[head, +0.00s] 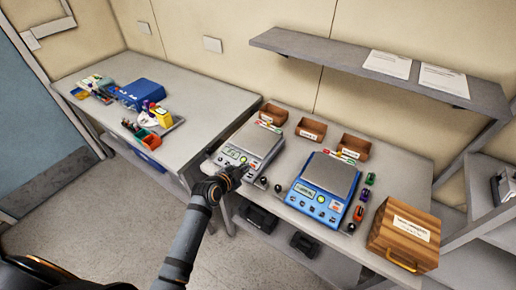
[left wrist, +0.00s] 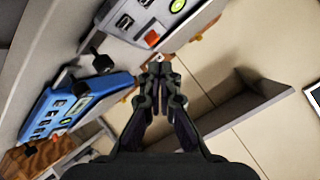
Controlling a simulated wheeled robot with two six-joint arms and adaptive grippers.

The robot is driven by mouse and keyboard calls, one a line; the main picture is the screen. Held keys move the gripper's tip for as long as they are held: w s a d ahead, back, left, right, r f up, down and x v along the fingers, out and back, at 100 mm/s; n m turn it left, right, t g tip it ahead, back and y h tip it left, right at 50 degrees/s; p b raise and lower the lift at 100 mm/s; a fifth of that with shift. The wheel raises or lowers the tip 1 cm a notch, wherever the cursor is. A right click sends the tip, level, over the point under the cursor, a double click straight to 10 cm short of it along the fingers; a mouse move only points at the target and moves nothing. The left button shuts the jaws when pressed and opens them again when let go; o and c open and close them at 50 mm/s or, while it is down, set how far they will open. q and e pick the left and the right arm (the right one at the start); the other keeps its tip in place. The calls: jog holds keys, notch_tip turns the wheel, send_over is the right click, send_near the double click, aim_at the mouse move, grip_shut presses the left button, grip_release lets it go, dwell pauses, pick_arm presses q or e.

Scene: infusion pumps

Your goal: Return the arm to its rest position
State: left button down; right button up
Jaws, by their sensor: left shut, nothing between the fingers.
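My left arm (head: 188,240) reaches up from the bottom of the head view. Its dark gripper (head: 242,170) is at the front edge of the grey-white device (head: 262,139), close to its panel; I cannot tell whether it touches. In the left wrist view the gripper's fingers (left wrist: 158,68) are together and empty. The blue device (head: 325,185) stands to the right of the gripper. It also shows tilted at the left of the left wrist view (left wrist: 75,105). My right gripper is in neither view.
A wooden box (head: 402,236) with a handle stands at the table's right end. Several brown bins (head: 311,130) line the back. A grey shelf (head: 375,70) hangs above. Another table (head: 195,110) at left holds a blue case (head: 141,93) and small items. Open floor lies in front.

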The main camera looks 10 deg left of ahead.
pick_arm(q)
jog(key=s+a+n+g+y, duration=0.1)
jog(key=s+a+n+g, duration=0.2)
jog(key=s, duration=0.6)
jog(key=s+a+n+g+y, duration=0.2)
jog(key=s+n, duration=0.2)
jog(key=s, duration=0.4)
jog(key=s+a+n+g+y, duration=0.1)
jog(key=s+a+n+g, duration=0.2)
jog(key=s, duration=0.6)
notch_tip(320, 180, down, 28)
jog(key=s+a+n+g+b, duration=0.1)
jog(key=s+b, duration=0.1)
jog(key=b, duration=0.1)
jog(key=s+a+f+g+b, duration=0.1)
jog(key=s+f, duration=1.7)
jog(key=shift+s+a+f+g, duration=0.25)
jog(key=shift+a+f+g, duration=0.05)
jog(key=shift+a+f, duration=0.05)
